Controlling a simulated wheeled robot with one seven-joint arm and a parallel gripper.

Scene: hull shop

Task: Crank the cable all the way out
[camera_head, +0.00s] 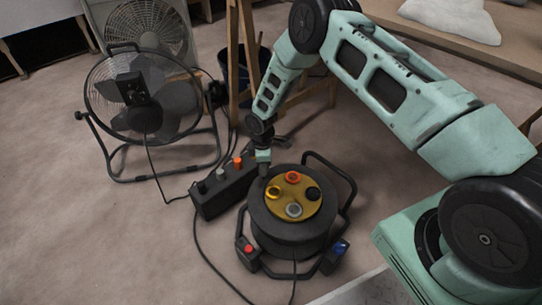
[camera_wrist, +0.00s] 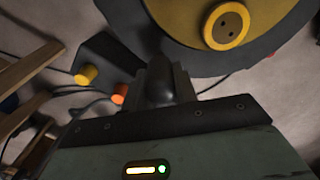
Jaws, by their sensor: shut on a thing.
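The cable reel (camera_head: 262,215) is a dark drum standing on the floor in the head view. Its gold top plate (camera_head: 293,208) carries red-orange, yellow, grey and black round sockets. A yellow socket (camera_wrist: 229,25) shows close up in the wrist view. My gripper (camera_head: 263,170) points down at the drum's far left rim. A dark cable (camera_head: 294,276) hangs at the drum's front; how much is wound inside is hidden.
A black box with coloured plugs (camera_head: 222,193) lies left of the reel, close to it. A floor fan (camera_head: 143,95) stands at the left with its cord on the floor. Wooden legs (camera_head: 235,70) stand behind. The floor at the front left is mostly clear.

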